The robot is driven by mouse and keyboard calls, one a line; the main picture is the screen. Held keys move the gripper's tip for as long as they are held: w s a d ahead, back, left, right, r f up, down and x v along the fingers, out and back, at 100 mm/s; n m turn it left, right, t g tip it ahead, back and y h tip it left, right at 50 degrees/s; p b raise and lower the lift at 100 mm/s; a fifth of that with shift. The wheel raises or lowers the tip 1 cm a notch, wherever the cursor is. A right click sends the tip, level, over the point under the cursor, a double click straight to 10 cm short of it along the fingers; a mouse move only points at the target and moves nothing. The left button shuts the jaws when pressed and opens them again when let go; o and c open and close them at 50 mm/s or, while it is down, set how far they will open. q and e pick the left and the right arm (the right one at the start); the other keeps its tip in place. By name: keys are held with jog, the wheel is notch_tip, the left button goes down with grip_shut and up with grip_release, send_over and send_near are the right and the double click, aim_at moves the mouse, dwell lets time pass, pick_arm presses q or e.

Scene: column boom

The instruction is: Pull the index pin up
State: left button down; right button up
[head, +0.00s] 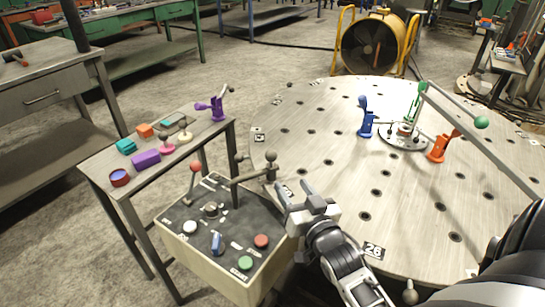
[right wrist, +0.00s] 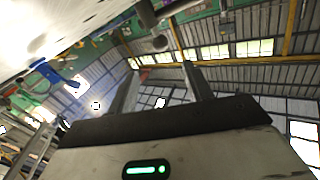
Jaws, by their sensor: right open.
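A dark upright pin with a round brownish knob (head: 270,156) stands at the rim of the round table (head: 330,170), at the end of a dark bar; it looks like the index pin. My right gripper (head: 297,192) is over the near left rim of the table, a little to the right of and nearer than the knob, and apart from it. Its two fingers are spread with nothing between them; they also show in the right wrist view (right wrist: 161,88). A dark round knob (right wrist: 160,43) shows beyond the fingers there; I cannot tell which knob it is. My left gripper is out of view.
A control box (head: 200,255) with buttons and a red-knobbed lever (head: 194,168) stands left of my gripper. A side table (head: 100,165) holds coloured parts. Blue (head: 366,122) and orange (head: 438,148) clamps and a green-knobbed boom (head: 480,122) stand on the round table.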

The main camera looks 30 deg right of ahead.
aim_at(271, 150)
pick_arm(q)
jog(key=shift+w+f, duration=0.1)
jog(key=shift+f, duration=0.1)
pick_arm(e)
jog(key=w+d, duration=0.1)
jog(key=w, duration=0.8)
jog(key=w+d, duration=0.1)
jog(key=w, duration=0.3)
jog(key=shift+w+d, duration=0.2)
jog(key=shift+d, duration=0.1)
